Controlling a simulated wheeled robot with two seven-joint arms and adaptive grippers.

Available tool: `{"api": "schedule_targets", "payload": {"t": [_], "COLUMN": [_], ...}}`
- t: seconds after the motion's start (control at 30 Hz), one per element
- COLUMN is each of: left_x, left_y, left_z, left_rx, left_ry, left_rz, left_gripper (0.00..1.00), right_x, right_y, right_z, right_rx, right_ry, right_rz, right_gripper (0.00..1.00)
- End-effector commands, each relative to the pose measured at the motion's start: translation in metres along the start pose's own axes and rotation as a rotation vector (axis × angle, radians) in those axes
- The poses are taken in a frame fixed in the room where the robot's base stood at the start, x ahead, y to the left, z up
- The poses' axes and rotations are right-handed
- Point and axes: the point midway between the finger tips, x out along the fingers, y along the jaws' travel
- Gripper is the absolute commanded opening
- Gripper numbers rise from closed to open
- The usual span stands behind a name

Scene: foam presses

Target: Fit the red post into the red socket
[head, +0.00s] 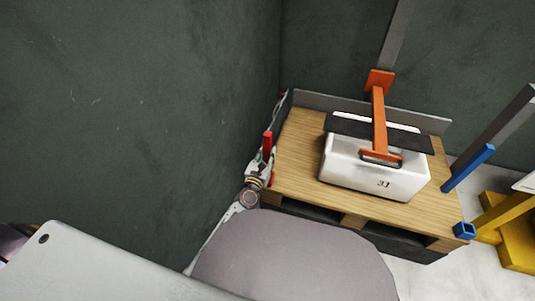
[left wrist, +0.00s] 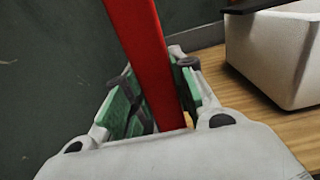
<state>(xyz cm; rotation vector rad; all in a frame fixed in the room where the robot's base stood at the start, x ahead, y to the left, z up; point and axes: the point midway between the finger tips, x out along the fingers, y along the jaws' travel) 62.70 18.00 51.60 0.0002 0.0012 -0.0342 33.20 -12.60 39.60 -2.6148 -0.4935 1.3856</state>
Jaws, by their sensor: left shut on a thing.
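The red post (head: 267,143) stands roughly upright at the left edge of the wooden pallet. My left gripper (head: 262,164) is shut on it. In the left wrist view the red post (left wrist: 152,60) runs between the green-padded fingers of my left gripper (left wrist: 158,100). A small red patch (head: 271,179) shows just below the gripper at the pallet's left front corner. I cannot tell whether it is the red socket or the post's lower end. The join there is hidden by the gripper. My right gripper is not in view.
A white foam block (head: 372,168) sits on the wooden pallet (head: 296,160), under an orange press arm (head: 379,122). A blue post (head: 470,167) and a blue socket (head: 464,230) are at the right. A dark green wall (head: 140,110) stands close on the left.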

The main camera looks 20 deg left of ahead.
Motion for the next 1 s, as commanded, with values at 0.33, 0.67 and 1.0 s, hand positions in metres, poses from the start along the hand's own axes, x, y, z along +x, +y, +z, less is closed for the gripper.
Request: {"api": "schedule_targets", "payload": {"t": [0.33, 0.67, 1.0], "left_x": [0.000, -0.002, -0.019], "left_y": [0.000, 0.000, 0.000], "left_z": [0.000, -0.001, -0.001], "left_rx": [0.000, 0.000, 0.000], "left_ry": [-0.001, 0.001, 0.001], "left_rz": [0.000, 0.000, -0.001], "left_gripper": [0.51, 0.51, 0.51], "right_x": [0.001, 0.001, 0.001], "right_y": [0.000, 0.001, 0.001], "right_z": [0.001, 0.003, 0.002], "right_rx": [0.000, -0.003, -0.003], "right_ry": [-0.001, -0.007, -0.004], "right_rz": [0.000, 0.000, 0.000], "right_gripper": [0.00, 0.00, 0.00]}}
